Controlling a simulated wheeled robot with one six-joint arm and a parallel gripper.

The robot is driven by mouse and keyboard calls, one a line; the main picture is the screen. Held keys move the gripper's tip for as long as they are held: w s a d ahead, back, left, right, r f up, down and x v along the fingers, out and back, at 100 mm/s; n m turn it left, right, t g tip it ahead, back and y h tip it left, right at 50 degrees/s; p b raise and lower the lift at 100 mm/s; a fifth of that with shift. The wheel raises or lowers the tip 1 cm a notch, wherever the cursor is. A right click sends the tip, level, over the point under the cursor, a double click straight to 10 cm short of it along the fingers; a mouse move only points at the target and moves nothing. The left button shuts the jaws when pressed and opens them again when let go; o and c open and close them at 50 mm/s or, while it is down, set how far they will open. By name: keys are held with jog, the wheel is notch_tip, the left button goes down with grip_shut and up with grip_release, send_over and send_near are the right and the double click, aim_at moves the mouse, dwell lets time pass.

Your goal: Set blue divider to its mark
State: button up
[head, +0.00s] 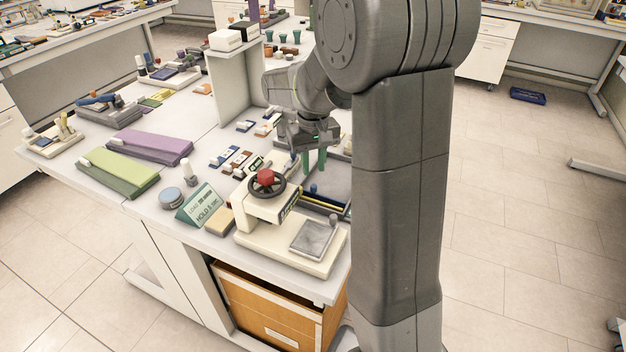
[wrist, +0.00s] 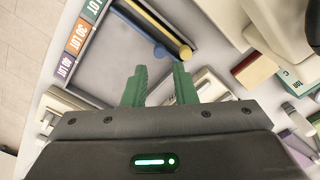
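In the wrist view, a dark blue bar with a round blue end, seemingly the blue divider (wrist: 138,27), lies across a grey tray (wrist: 72,93). A yellow bar (wrist: 168,30) runs close beside it. Coloured LOT labels (wrist: 75,38) in green, orange and purple line the tray's edge; which is the divider's mark I cannot tell. My gripper (wrist: 160,70) has two green fingers spread apart with nothing between them, on the near side of the blue end. In the head view my gripper (head: 313,161) points down by the tray; the arm hides part of the tray.
A cream press (head: 270,205) with a red-topped handwheel stands in front of the tray. A grey upright panel (head: 229,90) stands behind. Small labelled pieces (head: 232,158) lie left of my gripper.

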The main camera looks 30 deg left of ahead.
aim_at(314, 185)
notch_tip(314, 185, down, 6)
jog(key=shift+f, duration=0.1)
jog(key=shift+c, duration=0.5)
grip_shut()
jog(key=shift+w, duration=0.1)
